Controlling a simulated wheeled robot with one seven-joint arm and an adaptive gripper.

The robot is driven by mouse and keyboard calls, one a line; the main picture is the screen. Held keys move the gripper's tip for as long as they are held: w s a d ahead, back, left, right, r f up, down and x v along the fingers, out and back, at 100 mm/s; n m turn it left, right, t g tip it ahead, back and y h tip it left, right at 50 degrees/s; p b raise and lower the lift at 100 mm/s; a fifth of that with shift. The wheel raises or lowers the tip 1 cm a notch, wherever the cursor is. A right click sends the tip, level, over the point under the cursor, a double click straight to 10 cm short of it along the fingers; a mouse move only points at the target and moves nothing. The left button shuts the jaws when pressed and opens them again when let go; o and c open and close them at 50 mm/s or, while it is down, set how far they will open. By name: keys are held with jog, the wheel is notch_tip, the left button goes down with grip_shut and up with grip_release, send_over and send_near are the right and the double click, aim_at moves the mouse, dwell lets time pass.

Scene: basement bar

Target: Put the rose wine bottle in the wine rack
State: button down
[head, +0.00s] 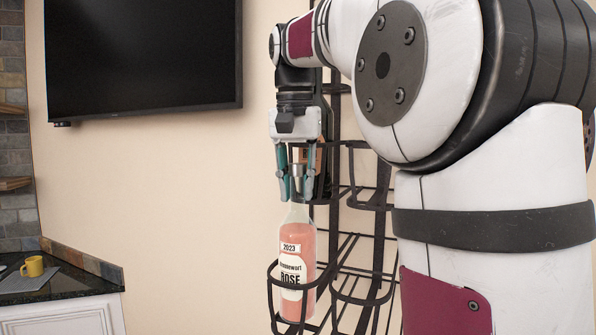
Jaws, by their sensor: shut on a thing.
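The rose wine bottle (298,251) hangs upright in the head view, pink with a pale label. My gripper (296,190) points down and is shut on its neck from above. The wine rack (345,241) is a black wire frame against the wall, with loop-shaped holders on several levels. The lower part of the bottle is at a front left loop of the rack, and a bar of that loop passes near its label. I cannot tell whether the bottle rests on the rack. My arm hides the right part of the rack.
A dark counter (70,289) with a yellow mug (33,266) on a grey tray stands at the lower left. A black television (142,55) hangs on the beige wall. The space between counter and rack looks free.

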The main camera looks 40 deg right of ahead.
jog(key=shift+f, duration=0.8)
jog(key=c, duration=1.4)
grip_release()
jog(key=shift+f, duration=0.2)
jog(key=shift+r, duration=0.15)
jog(key=r, duration=0.7)
jog(key=s+a+r, duration=0.1)
jog(key=r, duration=0.2)
jog(key=shift+r, duration=0.15)
jog(key=shift+r+p, duration=0.85)
